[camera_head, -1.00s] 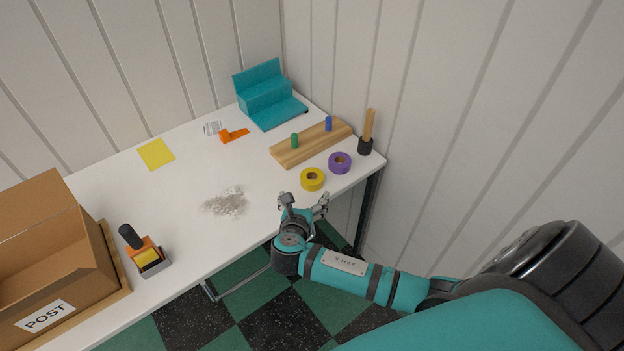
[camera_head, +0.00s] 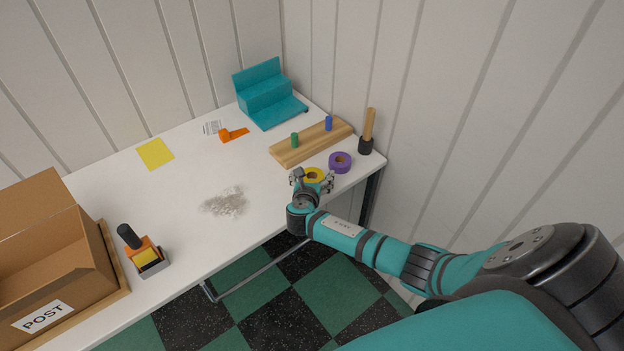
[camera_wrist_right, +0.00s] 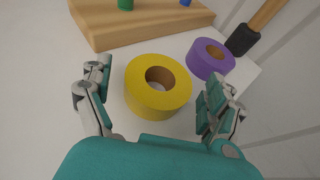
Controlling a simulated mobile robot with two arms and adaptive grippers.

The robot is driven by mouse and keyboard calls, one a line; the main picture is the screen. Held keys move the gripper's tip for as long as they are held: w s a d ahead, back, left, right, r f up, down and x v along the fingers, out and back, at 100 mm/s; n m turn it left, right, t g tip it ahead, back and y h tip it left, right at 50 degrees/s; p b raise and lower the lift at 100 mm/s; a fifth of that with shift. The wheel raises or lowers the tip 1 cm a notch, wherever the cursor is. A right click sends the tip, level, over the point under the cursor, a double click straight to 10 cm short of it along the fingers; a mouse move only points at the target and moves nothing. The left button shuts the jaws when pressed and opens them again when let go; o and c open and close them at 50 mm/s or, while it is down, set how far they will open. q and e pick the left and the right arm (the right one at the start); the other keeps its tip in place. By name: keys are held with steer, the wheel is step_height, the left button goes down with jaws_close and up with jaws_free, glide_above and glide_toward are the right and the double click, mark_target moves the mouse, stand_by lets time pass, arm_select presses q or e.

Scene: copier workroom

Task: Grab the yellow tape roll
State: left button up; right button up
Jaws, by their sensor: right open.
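The yellow tape roll (camera_head: 314,174) lies flat on the white table near its right front edge, partly hidden by my right gripper in the head view. In the right wrist view the yellow tape roll (camera_wrist_right: 157,86) sits between the spread fingers of my right gripper (camera_wrist_right: 152,98), with white table visible between roll and fingers. My right gripper (camera_head: 312,181) is open and empty. I cannot tell its exact height above the table. My left gripper is not in view.
A purple tape roll (camera_head: 340,162) lies just right of the yellow one; it also shows in the wrist view (camera_wrist_right: 211,59). Behind them is a wooden block (camera_head: 290,156) with green and blue pegs. A wooden-handled tool (camera_head: 368,128) stands at the right corner, near the wall.

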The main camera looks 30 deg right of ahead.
steer(key=c, duration=1.3)
steer(key=shift+r, duration=0.15)
